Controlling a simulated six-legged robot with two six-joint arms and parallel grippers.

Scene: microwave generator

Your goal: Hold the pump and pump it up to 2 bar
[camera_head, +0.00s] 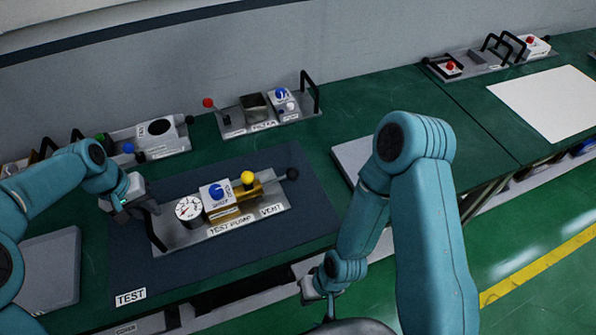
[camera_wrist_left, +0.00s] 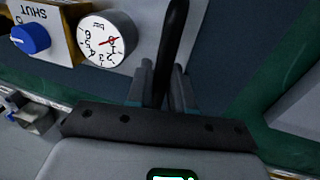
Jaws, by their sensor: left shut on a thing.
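The test pump (camera_head: 262,217) is a grey plate on the dark mat. It carries a round white gauge (camera_head: 188,208), a blue knob (camera_head: 216,192), a brass body with a yellow knob (camera_head: 247,177), and a black-ball lever (camera_head: 292,174). My left gripper (camera_head: 148,203) is shut on the black handle (camera_head: 154,232) at the plate's left end. The left wrist view shows the handle (camera_wrist_left: 174,50) between the fingers (camera_wrist_left: 160,85). There the gauge (camera_wrist_left: 104,40) has its red needle near the low end, around 1 or below. My right gripper (camera_head: 318,290) hangs at the front edge; its fingers are unclear.
Behind the mat (camera_head: 300,215) stand a filter unit (camera_head: 266,112) and another plate unit (camera_head: 158,137), both with handles or knobs. A grey panel (camera_head: 352,158) lies right of the mat, partly behind my right arm. The bench (camera_head: 370,95) is clear behind it.

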